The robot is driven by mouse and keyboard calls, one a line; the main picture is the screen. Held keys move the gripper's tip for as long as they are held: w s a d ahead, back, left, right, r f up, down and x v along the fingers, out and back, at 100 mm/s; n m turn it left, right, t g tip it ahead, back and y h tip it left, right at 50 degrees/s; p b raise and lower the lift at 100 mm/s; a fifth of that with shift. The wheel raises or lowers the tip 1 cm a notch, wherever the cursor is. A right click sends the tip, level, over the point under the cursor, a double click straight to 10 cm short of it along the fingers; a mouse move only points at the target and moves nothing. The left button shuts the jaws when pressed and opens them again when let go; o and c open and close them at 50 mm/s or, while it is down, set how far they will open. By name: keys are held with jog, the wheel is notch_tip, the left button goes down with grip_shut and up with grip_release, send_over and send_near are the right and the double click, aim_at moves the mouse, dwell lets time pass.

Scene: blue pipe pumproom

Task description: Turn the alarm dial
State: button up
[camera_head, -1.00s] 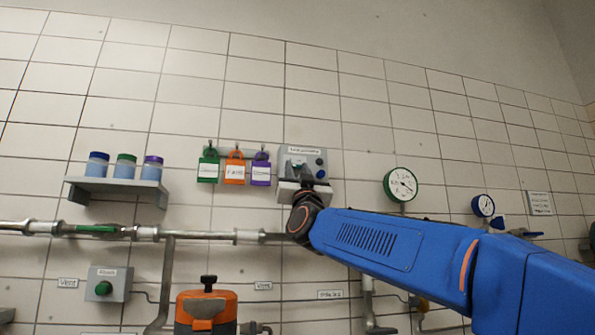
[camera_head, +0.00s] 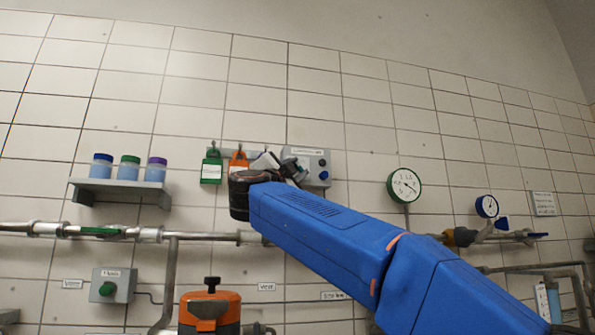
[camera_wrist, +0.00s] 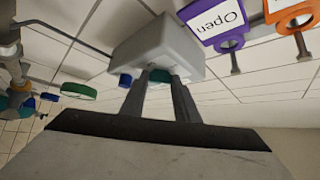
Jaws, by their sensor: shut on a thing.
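A grey control box (camera_head: 313,158) with a small label, too small to read, is on the tiled wall. My gripper (camera_head: 297,166) is at the left part of this box and covers what is there. In the wrist view the same box (camera_wrist: 155,42) is just beyond my fingertips (camera_wrist: 161,76). The fingers are shut on a small knob on its face, seemingly the alarm dial, mostly hidden between them. A blue part (camera_wrist: 125,79) shows beside the left finger.
Green (camera_head: 212,168) and orange (camera_head: 238,158) tags hang left of the box; a purple tag (camera_wrist: 215,22) reading "Open" shows in the wrist view. A shelf (camera_head: 118,190) with jars is further left. A pipe (camera_head: 200,236) runs below. A green-rimmed gauge (camera_head: 404,187) is at right.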

jog(key=shift+r+m+g+h, duration=0.1)
jog(key=shift+m+g+h, duration=0.4)
jog(key=shift+m+g, duration=0.6)
jog(key=shift+m, duration=0.3)
jog(key=o, duration=1)
jog(key=shift+o, duration=0.2)
jog(key=shift+s, duration=0.1)
jog(key=v, duration=1.7)
jog(key=shift+f, duration=0.25)
